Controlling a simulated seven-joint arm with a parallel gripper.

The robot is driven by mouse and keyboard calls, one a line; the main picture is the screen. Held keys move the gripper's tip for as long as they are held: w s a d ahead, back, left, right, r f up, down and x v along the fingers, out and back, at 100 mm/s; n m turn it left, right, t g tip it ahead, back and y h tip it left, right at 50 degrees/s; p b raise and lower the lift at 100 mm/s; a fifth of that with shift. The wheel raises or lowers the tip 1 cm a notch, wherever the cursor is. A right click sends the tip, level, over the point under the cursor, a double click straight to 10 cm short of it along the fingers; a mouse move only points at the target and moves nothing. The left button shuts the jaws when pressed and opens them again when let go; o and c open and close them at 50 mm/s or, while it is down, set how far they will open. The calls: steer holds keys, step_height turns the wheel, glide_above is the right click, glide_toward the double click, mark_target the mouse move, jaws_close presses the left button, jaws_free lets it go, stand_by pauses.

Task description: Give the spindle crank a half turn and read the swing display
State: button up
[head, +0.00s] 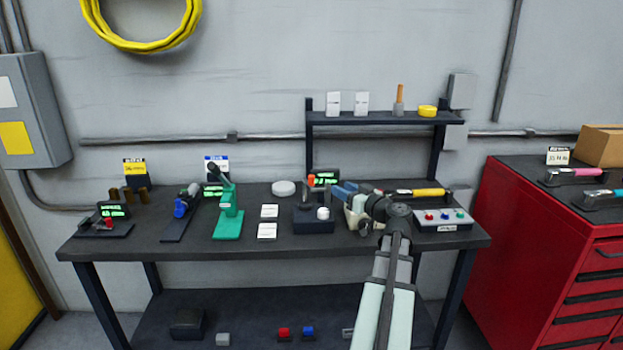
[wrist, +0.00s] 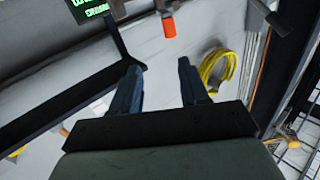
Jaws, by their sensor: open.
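The likely spindle crank, with an orange grip (head: 311,180), rises from a dark unit (head: 313,226) near the middle of the bench. Its orange-red grip also shows in the wrist view (wrist: 169,27), on a grey metal part cut off by the top edge. The green-lit display (head: 326,176) stands just behind the grip; its text is too small to read. Part of it shows at the top left of the wrist view (wrist: 92,8). My gripper (head: 340,190) is to the right of the crank, with blue fingers. In the wrist view my gripper (wrist: 160,63) is open and empty, the grip beyond its fingertips.
A white knob (head: 323,213) sits on the same unit. A green press (head: 229,212) and white cards (head: 268,231) are to the left. A button box (head: 443,218) and a yellow-handled tool (head: 428,193) are at right. A shelf (head: 380,118) stands behind.

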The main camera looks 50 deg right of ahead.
mark_target(310, 179)
steer(key=shift+n+y, duration=0.7)
steer(key=shift+n, duration=0.1)
steer(key=w, duration=1.4)
steer(key=shift+d+f, duration=0.1)
steer(key=shift+d, duration=0.05)
jaws_close()
steer(key=shift+a+m+h, duration=0.45)
steer(key=shift+m+h, duration=0.25)
steer(key=shift+h, duration=0.4)
steer(key=shift+w+a+m+g+h, duration=0.15)
steer(key=shift+m+g+h, duration=0.25)
steer(key=shift+h, duration=0.3)
steer(key=shift+w+m+g+h, duration=0.2)
steer(key=shift+m+h, duration=0.3)
steer(key=shift+h, duration=0.2)
